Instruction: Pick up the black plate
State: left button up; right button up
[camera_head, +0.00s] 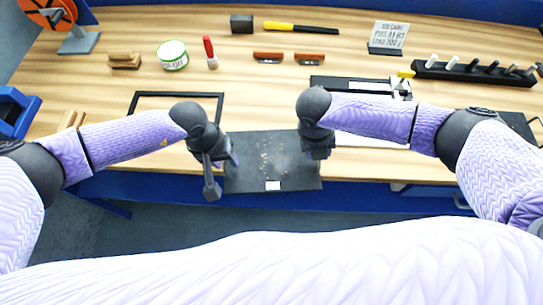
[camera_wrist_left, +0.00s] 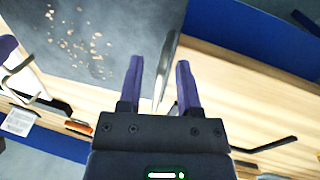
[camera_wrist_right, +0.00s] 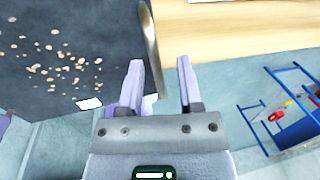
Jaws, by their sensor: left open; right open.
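The black plate (camera_head: 270,150) is a dark flat rectangle with brownish specks and a small white label near its front edge. It lies at the front edge of the bench. My left gripper (camera_head: 220,165) is at its left edge; in the left wrist view the open fingers (camera_wrist_left: 160,72) stand on either side of the plate's rim (camera_wrist_left: 170,55). My right gripper (camera_head: 318,150) is at its right edge; in the right wrist view the open fingers (camera_wrist_right: 160,65) stand either side of the rim (camera_wrist_right: 150,45). Contact cannot be told.
Behind the plate lie a black frame (camera_head: 178,94), a white tub (camera_head: 172,55), a red-handled tool (camera_head: 209,52), brown-handled tools (camera_head: 289,57), a sign (camera_head: 388,38) and a black peg rack (camera_head: 470,73). A blue bin (camera_head: 14,112) is at left. Bare wood lies between them.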

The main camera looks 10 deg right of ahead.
pick_arm(q)
grip_shut()
pick_arm(e)
grip_shut()
dwell(1.3)
